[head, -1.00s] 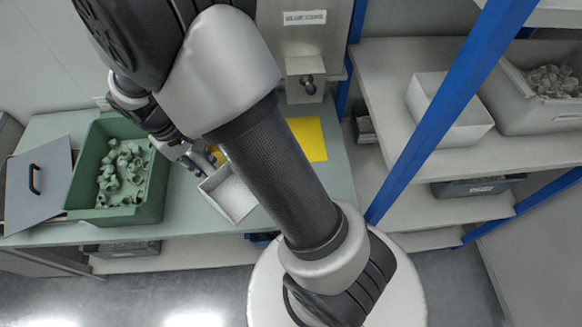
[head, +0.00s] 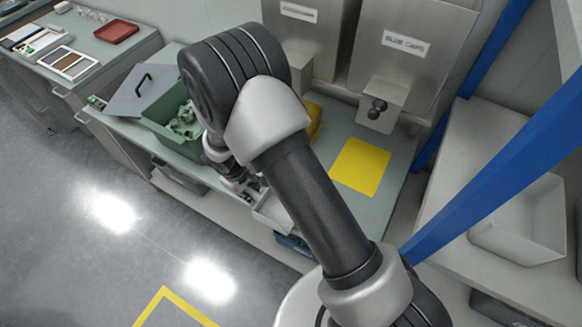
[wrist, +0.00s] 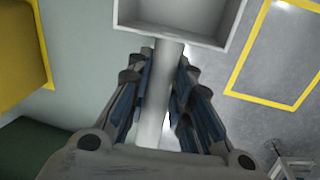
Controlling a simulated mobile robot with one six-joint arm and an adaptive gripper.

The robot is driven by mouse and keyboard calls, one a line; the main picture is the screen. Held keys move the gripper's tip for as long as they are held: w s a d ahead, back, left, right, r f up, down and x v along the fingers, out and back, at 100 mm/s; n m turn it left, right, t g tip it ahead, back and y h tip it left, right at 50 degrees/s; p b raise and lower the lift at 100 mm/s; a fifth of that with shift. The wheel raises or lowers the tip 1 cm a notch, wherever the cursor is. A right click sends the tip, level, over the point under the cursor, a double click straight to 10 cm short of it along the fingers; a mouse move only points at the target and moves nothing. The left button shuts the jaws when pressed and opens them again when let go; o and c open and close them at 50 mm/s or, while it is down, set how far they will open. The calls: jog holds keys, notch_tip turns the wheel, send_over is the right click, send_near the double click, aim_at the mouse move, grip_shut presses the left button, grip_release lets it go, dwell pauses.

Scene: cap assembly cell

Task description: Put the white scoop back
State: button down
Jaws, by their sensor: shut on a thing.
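My gripper (wrist: 160,68) is shut on the handle of the white scoop (wrist: 158,105). The handle runs between the two fingers in the wrist view, and the square, shallow pan shows at the top, its inside looking empty. In the head view the scoop (head: 272,212) shows partly, held near the front edge of the green-grey bench (head: 395,180). My arm hides part of the scoop and most of my gripper there.
A green bin (head: 160,118) of grey-green pieces and a grey lid (head: 140,92) stand left on the bench. A yellow mat (head: 360,166) lies right, below the BLUE CAPS dispenser (head: 405,45). A white bin (head: 525,225) is on the right shelf, behind a blue post (head: 490,165).

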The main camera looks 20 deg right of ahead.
jog(key=w+d+b, duration=0.1)
jog(key=w+d, duration=0.8)
jog(key=shift+w+d, duration=0.1)
jog(key=shift+d, duration=0.1)
jog(key=shift+w+d+b, duration=0.3)
jog(key=shift+w+d, duration=0.75)
jog(key=shift+d, duration=0.05)
jog(key=shift+f, duration=0.7)
jog(key=shift+f+b, duration=0.15)
jog(key=shift+b, duration=0.25)
jog(key=c, duration=1.4)
grip_release()
jog(key=shift+c, duration=0.2)
